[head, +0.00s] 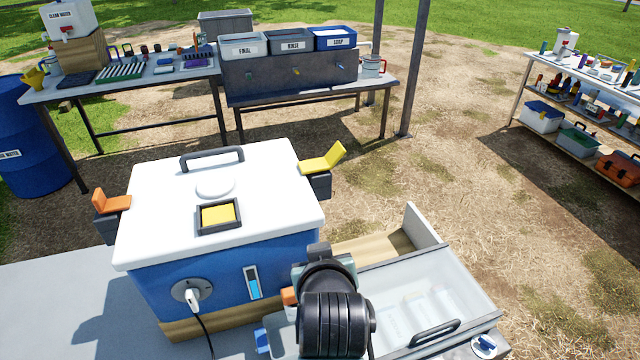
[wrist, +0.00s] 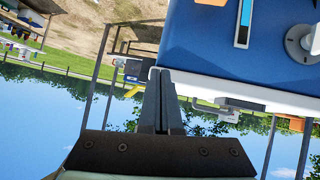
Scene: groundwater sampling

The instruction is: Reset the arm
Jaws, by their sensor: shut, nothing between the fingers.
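My arm (head: 335,310) shows from above in the head view, in front of the cooler's right side; its fingers are hidden there. In the wrist view my gripper (wrist: 161,85) is shut, its two dark fingers together with nothing between them. The wrist view is upside down, with sky at the bottom. The blue cooler (head: 200,300) with a white lid stands left of my arm, and its blue wall (wrist: 215,40) fills the wrist view's upper right. I cannot tell the exact gap between my fingers and the cooler.
A clear-lidded case (head: 430,290) lies close right of my arm. Yellow (head: 325,160) and orange (head: 112,202) latches stick out from the cooler's sides. A bench (head: 300,95) with labelled tubs stands behind, a stocked shelf (head: 590,130) far right. Open ground (head: 480,190) lies between.

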